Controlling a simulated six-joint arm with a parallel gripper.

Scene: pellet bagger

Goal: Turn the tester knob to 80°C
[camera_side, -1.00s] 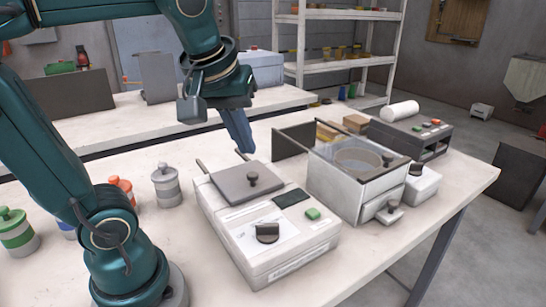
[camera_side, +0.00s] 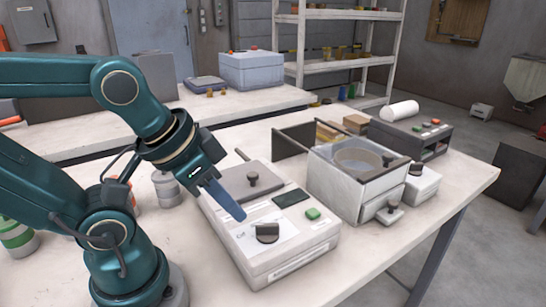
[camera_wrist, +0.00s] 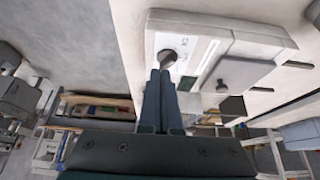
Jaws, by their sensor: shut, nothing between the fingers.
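The tester (camera_side: 285,255) is a white box with a grey lid, a dark display and a green button on its top. Its black knob (camera_side: 267,232) sits on a white dial plate near the front. The temperature marks are too small to read. My gripper (camera_side: 239,214) is shut and empty, its fingers slanting down towards the dial, a little left of the knob in the side view. In the wrist view the knob (camera_wrist: 167,56) shows just beyond the tips of the shut fingers (camera_wrist: 160,72). I cannot tell whether they touch it.
A white unit with a round bowl (camera_side: 358,158) stands right of the tester, and a dark box with buttons (camera_side: 410,135) stands behind it. Lidded jars (camera_side: 166,188) stand left, behind my arm. The table's front right is clear.

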